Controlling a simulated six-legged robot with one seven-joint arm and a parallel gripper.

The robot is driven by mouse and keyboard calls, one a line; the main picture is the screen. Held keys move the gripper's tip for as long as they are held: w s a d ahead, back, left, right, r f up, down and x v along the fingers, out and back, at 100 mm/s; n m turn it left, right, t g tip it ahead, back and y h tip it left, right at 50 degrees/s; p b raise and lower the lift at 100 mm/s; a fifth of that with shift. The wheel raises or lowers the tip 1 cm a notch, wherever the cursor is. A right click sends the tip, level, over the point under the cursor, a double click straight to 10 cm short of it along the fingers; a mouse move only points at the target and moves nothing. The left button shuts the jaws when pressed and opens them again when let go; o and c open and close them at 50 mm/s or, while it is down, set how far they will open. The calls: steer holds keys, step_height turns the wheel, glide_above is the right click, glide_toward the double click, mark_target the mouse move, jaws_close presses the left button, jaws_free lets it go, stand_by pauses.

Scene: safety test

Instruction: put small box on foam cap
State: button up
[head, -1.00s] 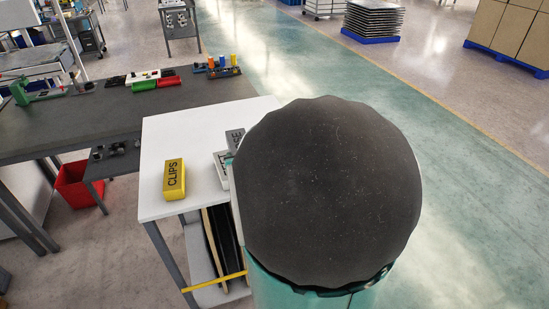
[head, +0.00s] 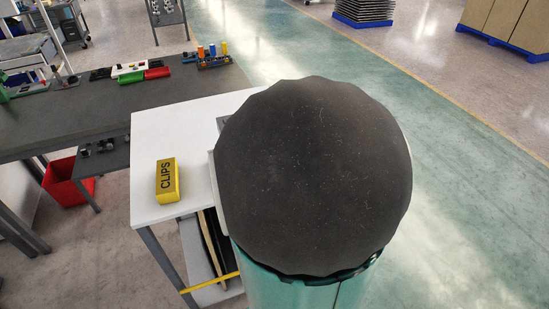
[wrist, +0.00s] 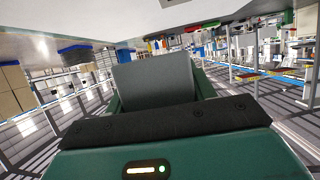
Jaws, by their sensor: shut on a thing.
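In the wrist view, which looks upside down, my gripper (wrist: 156,100) is shut on a plain grey box (wrist: 158,78), which I take as the small box. The white surface at the top of that view looks apart from the box. My gripper does not show in the head view. The foam cap cannot be made out in the wrist view.
A yellow box marked CLIPS (head: 167,181) stands on the white table (head: 160,135), left of the cap. Pale grey items are mostly hidden behind the cap's left edge. A dark bench (head: 60,115) with small bins stands at the left. Open floor lies at the right.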

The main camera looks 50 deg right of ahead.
steer(key=s+d+f, duration=0.1)
steer(key=d+f, duration=0.1)
steer(key=d, duration=0.2)
steer(key=s+d+f, duration=0.2)
steer(key=d+f, duration=0.1)
steer(key=s+d+f, duration=0.1)
steer(key=d+f, duration=0.2)
steer(key=d, duration=0.1)
steer(key=shift+s+d+f, duration=0.15)
steer(key=shift+s+d, duration=0.15)
steer(key=shift+d, duration=0.05)
steer(key=shift+s+d+f, duration=0.15)
steer(key=shift+d+f, duration=0.1)
steer(key=shift+f, duration=0.15)
steer(key=shift+s+d+f, duration=0.1)
steer(key=shift+d+f, duration=0.1)
steer(key=shift+f, duration=0.65)
steer(key=shift+s+d+f, duration=0.1)
steer(key=shift+d+f, duration=0.1)
steer(key=shift+f, duration=0.65)
steer(key=shift+w+f, duration=0.1)
steer(key=shift+f, duration=0.15)
steer(key=o, duration=1)
steer(key=shift+o, duration=0.2)
